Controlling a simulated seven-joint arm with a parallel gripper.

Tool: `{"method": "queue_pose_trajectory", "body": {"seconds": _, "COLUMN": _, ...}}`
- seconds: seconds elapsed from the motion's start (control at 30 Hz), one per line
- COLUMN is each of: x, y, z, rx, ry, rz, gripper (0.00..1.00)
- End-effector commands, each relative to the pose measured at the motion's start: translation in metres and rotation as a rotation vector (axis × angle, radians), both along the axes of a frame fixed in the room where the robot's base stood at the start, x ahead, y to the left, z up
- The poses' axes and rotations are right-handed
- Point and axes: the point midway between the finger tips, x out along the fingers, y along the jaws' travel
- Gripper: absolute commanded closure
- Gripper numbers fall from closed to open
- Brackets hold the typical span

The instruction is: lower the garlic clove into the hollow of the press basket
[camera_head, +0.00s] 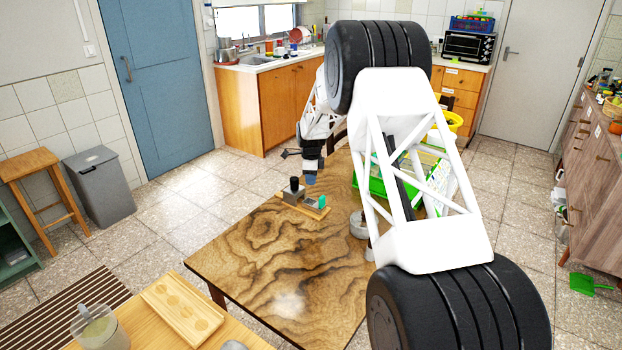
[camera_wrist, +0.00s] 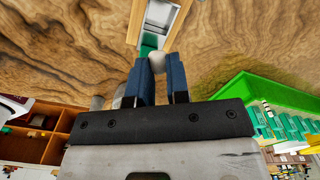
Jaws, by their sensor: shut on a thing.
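The pale garlic clove (camera_wrist: 157,62) is between the tips of my gripper's blue fingers (camera_wrist: 157,68) in the wrist view, and the jaws are shut on it. The press basket appears to be the grey metal box with a recess (camera_wrist: 161,14), on a wooden board, just beyond the clove in that view. A green piece (camera_wrist: 149,42) lies between the box and the clove. In the head view my gripper (camera_head: 311,178) hangs above the board's far side, close to the grey box (camera_head: 312,199). The clove cannot be made out there.
A green crate (camera_head: 371,187) stands to the right, partly behind my arm. A round grey container (camera_head: 358,225) is nearer. The table's front left (camera_head: 255,262) is clear.

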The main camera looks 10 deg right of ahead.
Motion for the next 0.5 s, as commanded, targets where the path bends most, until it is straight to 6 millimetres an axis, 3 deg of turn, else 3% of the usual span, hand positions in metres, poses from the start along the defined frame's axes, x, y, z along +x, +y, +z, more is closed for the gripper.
{"method": "queue_pose_trajectory", "body": {"seconds": 0.5, "x": 0.000, "y": 0.000, "z": -0.017, "rx": 0.000, "ry": 0.000, "rz": 0.000, "gripper": 1.00}}
